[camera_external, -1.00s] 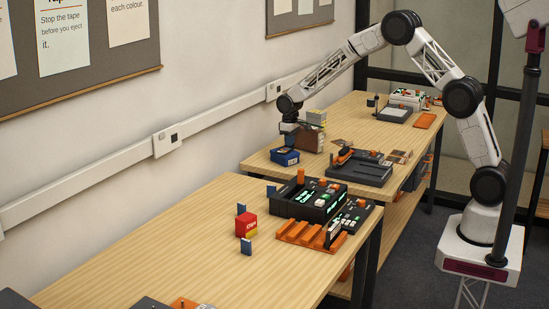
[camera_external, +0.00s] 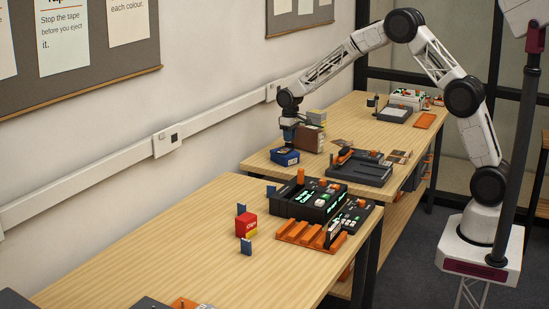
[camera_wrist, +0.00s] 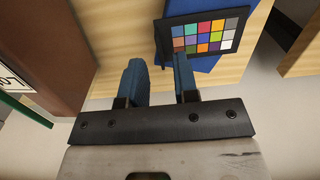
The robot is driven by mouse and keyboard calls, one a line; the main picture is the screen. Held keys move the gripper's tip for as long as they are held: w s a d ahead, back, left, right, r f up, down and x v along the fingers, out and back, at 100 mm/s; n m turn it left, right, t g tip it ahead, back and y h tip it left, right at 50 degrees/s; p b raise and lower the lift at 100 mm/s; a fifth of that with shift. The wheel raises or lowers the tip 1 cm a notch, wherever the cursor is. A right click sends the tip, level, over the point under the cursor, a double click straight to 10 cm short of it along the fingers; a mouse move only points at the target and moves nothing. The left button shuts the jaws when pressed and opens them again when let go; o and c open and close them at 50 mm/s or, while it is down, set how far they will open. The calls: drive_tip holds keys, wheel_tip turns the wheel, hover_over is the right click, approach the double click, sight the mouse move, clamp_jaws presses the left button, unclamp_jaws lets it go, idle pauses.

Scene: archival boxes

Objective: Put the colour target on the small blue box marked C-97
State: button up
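The colour target (camera_wrist: 205,37), a dark card with rows of coloured patches, lies over the small blue box (camera_wrist: 208,64) in the wrist view. Its right part reaches past the visible blue. The blue box (camera_external: 285,157) stands on the far table in the external view, with a dark patch on top. I cannot read a C-97 mark. My gripper (camera_wrist: 160,72) is open, its two blue fingers apart with nothing between them. In the external view my gripper (camera_external: 289,138) is just above and behind the blue box.
A brown box (camera_external: 311,138) stands right of the blue box, close to my gripper; it also shows in the wrist view (camera_wrist: 50,45). A dark tray (camera_external: 358,170) lies further right. The wall is close behind. The near table's left half is mostly clear.

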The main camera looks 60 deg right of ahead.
wheel_tip(320, 180, up, 10)
drive_tip(key=shift+f, duration=0.2)
idle(0.6)
drive_tip(key=s+a+r, duration=0.2)
drive_tip(key=s+r, duration=0.4)
drive_tip(key=s, duration=0.4)
drive_tip(key=s+a+r+t, duration=0.1)
drive_tip(key=s+a+r, duration=0.3)
drive_tip(key=s, duration=0.6)
drive_tip(key=s+a+r, duration=0.1)
drive_tip(key=s+r, duration=0.6)
drive_tip(key=s, duration=0.4)
drive_tip(key=s+a+f, duration=0.1)
drive_tip(key=s+f, duration=0.1)
drive_tip(key=s, duration=1.3)
drive_tip(key=s+a+f+t, duration=0.1)
drive_tip(key=s+a, duration=0.1)
drive_tip(key=s, duration=1.3)
drive_tip(key=shift+s+f+t, duration=0.25)
drive_tip(key=shift+f+t, duration=0.05)
drive_tip(key=shift+f, duration=0.05)
